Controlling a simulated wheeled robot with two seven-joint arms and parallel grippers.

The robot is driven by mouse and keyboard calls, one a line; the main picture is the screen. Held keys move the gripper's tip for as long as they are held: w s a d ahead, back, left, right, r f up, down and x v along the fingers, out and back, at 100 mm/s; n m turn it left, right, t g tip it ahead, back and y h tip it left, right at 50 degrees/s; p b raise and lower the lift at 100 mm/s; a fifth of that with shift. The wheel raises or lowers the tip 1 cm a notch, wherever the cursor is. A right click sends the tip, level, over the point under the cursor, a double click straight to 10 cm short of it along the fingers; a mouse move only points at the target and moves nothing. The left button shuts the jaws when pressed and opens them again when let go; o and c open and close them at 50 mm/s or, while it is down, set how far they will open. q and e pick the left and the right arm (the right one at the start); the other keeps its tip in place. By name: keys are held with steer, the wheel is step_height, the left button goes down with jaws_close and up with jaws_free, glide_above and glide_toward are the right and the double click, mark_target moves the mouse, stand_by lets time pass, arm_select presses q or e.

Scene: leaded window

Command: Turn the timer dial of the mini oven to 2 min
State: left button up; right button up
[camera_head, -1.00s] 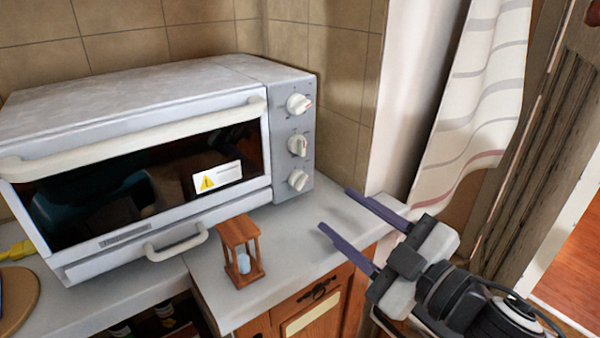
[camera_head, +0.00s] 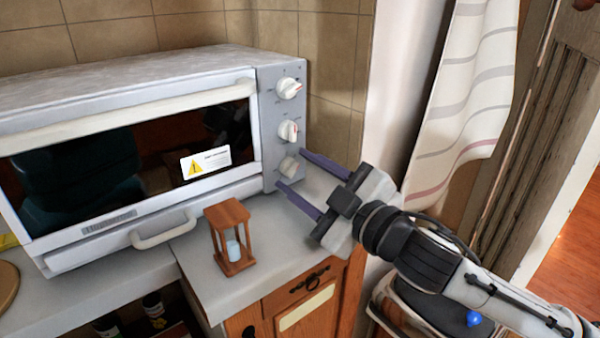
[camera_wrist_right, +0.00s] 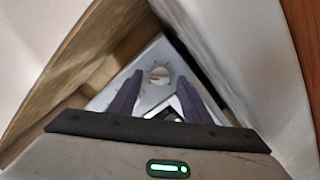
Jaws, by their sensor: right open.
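The mini oven (camera_head: 120,140) stands on the counter with its door closed. Its right-hand control panel (camera_head: 272,147) carries three white dials: a top dial (camera_head: 289,88), a middle dial (camera_head: 288,131) and a bottom dial (camera_head: 289,167). Their markings are too small to read. My right gripper (camera_head: 290,168) is open, its two purple fingers pointing at the panel around the line of the bottom dial. In the right wrist view a dial (camera_wrist_right: 159,76) shows ahead, between and beyond the fingertips (camera_wrist_right: 158,90). No contact with it is visible. My left gripper is not in view.
A wooden hourglass (camera_head: 230,237) stands on the counter (camera_head: 190,262) in front of the oven, left of my right gripper. The tiled wall (camera_head: 330,60) is close behind. A striped curtain (camera_head: 465,110) hangs to the right.

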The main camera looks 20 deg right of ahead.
steer(key=shift+w+a, duration=0.1)
steer(key=shift+w, duration=0.15)
steer(key=c, duration=1)
steer(key=shift+m+p, duration=0.5)
steer(key=shift+c, duration=0.2)
steer(key=o, duration=1)
steer(key=shift+o, duration=0.2)
